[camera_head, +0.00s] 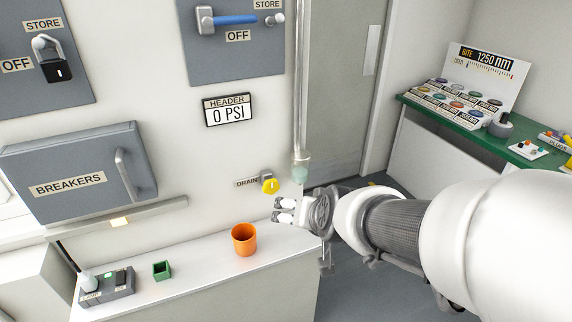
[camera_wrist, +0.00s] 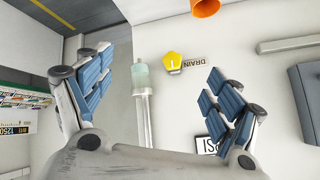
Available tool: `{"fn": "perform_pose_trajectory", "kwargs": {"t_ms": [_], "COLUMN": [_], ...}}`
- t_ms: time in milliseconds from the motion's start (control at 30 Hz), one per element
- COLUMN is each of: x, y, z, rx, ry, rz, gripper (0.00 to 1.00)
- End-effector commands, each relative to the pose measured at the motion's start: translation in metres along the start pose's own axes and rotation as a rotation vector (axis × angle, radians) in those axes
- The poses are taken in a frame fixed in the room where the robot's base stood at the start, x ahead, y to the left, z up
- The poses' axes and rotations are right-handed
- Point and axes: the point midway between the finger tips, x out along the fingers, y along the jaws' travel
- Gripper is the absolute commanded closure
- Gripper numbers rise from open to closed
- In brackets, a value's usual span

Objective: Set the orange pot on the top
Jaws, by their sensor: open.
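The orange pot (camera_head: 244,240) stands upright on the white counter top (camera_head: 205,268), near its back edge by the wall. Part of the orange pot also shows at the top edge of the wrist view (camera_wrist: 205,7). My gripper (camera_head: 284,210) is to the right of the pot and a little above the counter, near the yellow drain knob (camera_head: 270,185). In the wrist view my gripper (camera_wrist: 155,92) has its blue-padded fingers spread wide with nothing between them. The pot is apart from the fingers.
A small green cup (camera_head: 161,270) and a grey switch box (camera_head: 106,287) stand on the counter's left. A vertical pipe with a clear bowl (camera_head: 300,170) is behind my gripper. The grey breakers box (camera_head: 80,172) juts from the wall. A green bench (camera_head: 470,130) stands at right.

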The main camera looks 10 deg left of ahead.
Motion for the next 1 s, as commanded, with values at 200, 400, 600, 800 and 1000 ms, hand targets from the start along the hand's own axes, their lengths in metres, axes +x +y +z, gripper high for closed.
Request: {"fn": "perform_pose_trajectory", "kwargs": {"t_ms": [200, 400, 600, 800, 1000], "x": [0.096, 0.167, 0.212, 0.222, 0.211], "y": [-0.063, -0.101, -0.12, -0.119, -0.111], "z": [-0.004, 0.026, 0.086, 0.155, 0.201], "rx": [0.028, 0.029, -0.025, -0.134, -0.229], "ry": [0.124, 0.269, 0.439, 0.63, 0.773], "rz": [-0.026, -0.001, 0.044, 0.078, 0.082], "gripper": [0.16, 0.16, 0.16, 0.16, 0.16]}}
